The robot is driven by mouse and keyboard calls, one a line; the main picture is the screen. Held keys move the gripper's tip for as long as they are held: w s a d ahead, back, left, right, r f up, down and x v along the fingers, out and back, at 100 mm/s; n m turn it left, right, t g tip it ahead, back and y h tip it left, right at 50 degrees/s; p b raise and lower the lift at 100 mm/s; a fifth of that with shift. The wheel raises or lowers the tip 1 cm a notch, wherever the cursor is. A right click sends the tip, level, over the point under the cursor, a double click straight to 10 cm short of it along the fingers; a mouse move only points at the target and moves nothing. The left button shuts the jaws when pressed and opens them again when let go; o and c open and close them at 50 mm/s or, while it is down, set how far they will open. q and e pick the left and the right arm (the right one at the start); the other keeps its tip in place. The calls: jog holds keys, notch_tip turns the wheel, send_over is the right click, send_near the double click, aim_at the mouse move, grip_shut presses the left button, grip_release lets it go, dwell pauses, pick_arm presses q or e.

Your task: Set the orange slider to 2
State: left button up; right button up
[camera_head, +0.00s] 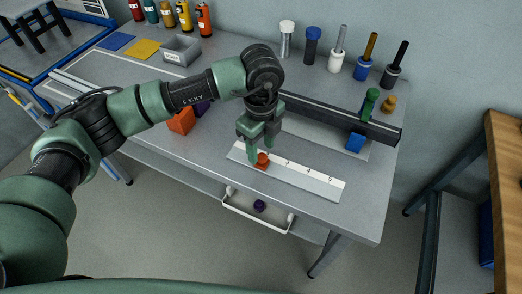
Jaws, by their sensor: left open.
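The orange slider (262,160) has a round knob and sits on the white numbered scale (320,187) at the front of the grey table. It is left of the 3 mark, with the 4 and 5 farther right. The lower numbers are hidden behind my gripper, so I cannot read its exact setting. My left gripper (261,150) points down over the scale, open, with its fingertips close around or just behind the knob. I cannot tell whether they touch it. My right gripper is not in view.
A dark rail (335,117) runs behind the scale, with a green-handled peg (370,102) and a blue block (355,142) near its right end. An orange block (181,121) lies to the left. An open drawer (258,208) is below the front edge.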

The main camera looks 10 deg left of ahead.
aim_at(261, 155)
pick_arm(q)
notch_tip(261, 155, up, 6)
jog(key=shift+f+b, duration=0.1)
jog(key=shift+b, duration=0.2)
dwell(0.4)
